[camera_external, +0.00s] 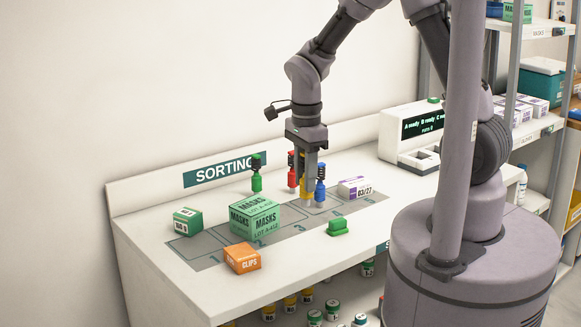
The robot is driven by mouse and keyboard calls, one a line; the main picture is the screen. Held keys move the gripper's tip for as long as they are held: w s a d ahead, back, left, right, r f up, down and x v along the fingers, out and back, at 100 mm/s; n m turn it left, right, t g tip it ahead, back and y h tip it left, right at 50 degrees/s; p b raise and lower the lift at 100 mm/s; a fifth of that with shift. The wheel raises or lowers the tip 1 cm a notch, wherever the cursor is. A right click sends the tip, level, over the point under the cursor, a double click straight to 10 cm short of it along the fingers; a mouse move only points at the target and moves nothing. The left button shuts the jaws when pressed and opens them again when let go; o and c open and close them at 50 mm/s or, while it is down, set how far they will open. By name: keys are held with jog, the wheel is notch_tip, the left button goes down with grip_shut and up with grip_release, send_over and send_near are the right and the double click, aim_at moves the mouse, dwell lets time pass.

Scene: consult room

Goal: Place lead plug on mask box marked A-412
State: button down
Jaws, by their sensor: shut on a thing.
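The mask box (249,226) is green, reads "MASKS LOT A-412" and stands on the grey numbered mat on the counter. My gripper (307,193) points down to the right of the box, low over the mat. It is shut on a yellow lead plug (303,187), mostly hidden by the fingers. I cannot tell whether the plug touches the mat. A blue plug (320,190) stands close at the right of the fingers, a red plug (292,178) close behind at the left. A green plug (256,181) stands behind the mask box.
A small green-and-white box (187,222) and an orange clips box (242,258) flank the mask box. A white box (354,188) marked 03/27 and a green block (338,226) stand to the right. A display unit (411,137) is at the back right.

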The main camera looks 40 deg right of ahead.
jog(key=w+a+f, duration=0.1)
jog(key=w, duration=0.3)
jog(key=w+a+f, duration=0.1)
jog(key=w+f, duration=0.1)
jog(key=w, duration=0.3)
jog(key=w+f+b, duration=0.1)
jog(key=w+f, duration=0.1)
jog(key=w, duration=0.3)
jog(key=shift+w+a+f, duration=0.1)
jog(key=shift+a, duration=0.3)
jog(key=c, duration=1.6)
grip_release()
jog(key=shift+f, duration=0.15)
jog(key=o, duration=0.5)
